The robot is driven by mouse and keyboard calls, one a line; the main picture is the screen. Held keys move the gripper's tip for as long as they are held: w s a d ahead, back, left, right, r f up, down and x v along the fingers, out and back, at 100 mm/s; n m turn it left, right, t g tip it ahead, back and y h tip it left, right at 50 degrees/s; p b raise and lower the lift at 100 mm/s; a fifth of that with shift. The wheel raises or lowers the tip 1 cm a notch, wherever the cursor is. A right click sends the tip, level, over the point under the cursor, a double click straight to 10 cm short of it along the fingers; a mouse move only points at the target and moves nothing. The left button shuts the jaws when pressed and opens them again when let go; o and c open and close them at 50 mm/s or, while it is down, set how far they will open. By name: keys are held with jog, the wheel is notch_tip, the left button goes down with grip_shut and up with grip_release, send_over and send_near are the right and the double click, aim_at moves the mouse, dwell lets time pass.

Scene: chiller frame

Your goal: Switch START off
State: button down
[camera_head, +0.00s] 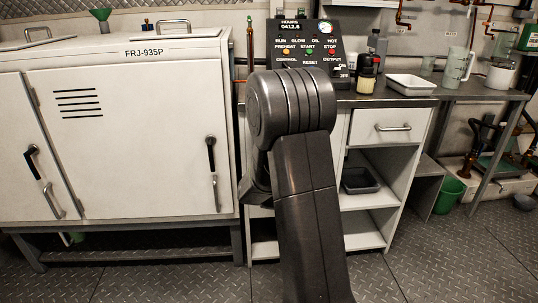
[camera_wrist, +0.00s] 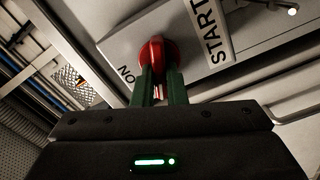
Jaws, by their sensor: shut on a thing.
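The START switch is a red rotary knob (camera_wrist: 158,52) on a light panel in the wrist view. The START label (camera_wrist: 216,32) is beside it on the right, and a short label that seems to read ON is at its left. My gripper (camera_wrist: 160,78) has its two green fingers closed on the knob's grip, one on each side. A small pale mark shows between the fingers. In the head view my arm hides the gripper and the knob. The control panel (camera_head: 293,43) there shows indicator lights and ON and OFF lettering at its lower right.
A white cabinet marked FRJ-935P (camera_head: 140,125) stands on the left. Right of the panel, a dark bottle (camera_head: 367,80), a white tray (camera_head: 410,84) and a clear jug (camera_head: 455,68) stand on the counter. The metal floor (camera_head: 420,265) in front is clear.

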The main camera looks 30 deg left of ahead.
jog(key=shift+f+n, duration=0.15)
jog(key=shift+n, duration=2.15)
jog(key=c, duration=1.5)
grip_release()
jog(key=shift+a, duration=0.1)
jog(key=shift+o, duration=0.2)
jog(key=shift+s+p, duration=0.1)
jog(key=shift+p, duration=0.2)
jog(key=p+v, duration=0.1)
jog(key=v, duration=1.2)
jog(key=shift+s+p, duration=0.35)
jog(key=shift+w, duration=0.1)
